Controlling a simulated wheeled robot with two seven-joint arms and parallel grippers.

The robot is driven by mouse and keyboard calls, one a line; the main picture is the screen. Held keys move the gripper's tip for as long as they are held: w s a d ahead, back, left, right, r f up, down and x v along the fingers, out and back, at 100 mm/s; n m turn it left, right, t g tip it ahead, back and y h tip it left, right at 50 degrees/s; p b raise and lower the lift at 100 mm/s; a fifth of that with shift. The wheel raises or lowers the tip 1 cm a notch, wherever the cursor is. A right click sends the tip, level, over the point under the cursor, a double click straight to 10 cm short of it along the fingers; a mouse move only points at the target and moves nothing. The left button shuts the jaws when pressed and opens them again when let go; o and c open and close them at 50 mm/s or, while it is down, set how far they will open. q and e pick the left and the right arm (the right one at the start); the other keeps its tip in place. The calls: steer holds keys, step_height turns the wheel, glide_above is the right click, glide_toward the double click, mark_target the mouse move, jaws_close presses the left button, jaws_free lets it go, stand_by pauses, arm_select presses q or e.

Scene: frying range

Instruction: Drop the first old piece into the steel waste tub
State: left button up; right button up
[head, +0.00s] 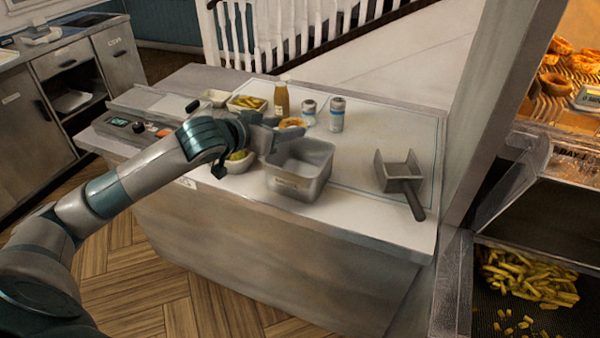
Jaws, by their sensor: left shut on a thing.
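The steel waste tub (288,184) is a grey, open-topped box near the front edge of the counter, with a small label on its front. My left arm reaches in from the left, and its gripper (276,127) is just behind and above the tub's back left rim. The gripper is shut on a golden-brown ring-shaped fried piece (293,122), which shows at the fingertips. The fingers partly hide how the piece is gripped. My right gripper is not in view.
A sauce bottle (281,101) and two shakers (337,114) stand behind the gripper. A bowl (240,163) stands left of the tub, partly behind my arm. A scoop (400,172) lies to the right. The counter between tub and scoop is clear.

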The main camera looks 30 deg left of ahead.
arm_select(q)
steer(key=shift+f, duration=1.1)
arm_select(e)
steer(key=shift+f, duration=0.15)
arm_select(q)
steer(key=o, duration=0.9)
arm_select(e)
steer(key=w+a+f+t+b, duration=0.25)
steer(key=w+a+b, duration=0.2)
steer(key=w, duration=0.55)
arm_select(q)
steer(key=shift+p+v, duration=7.2)
steer(key=shift+v, duration=1.55)
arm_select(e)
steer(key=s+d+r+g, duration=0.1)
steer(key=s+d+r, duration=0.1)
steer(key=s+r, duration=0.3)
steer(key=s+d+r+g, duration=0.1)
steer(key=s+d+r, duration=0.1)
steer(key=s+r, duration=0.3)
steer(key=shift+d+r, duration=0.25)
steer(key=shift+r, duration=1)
arm_select(q)
steer(key=shift+w, duration=0.1)
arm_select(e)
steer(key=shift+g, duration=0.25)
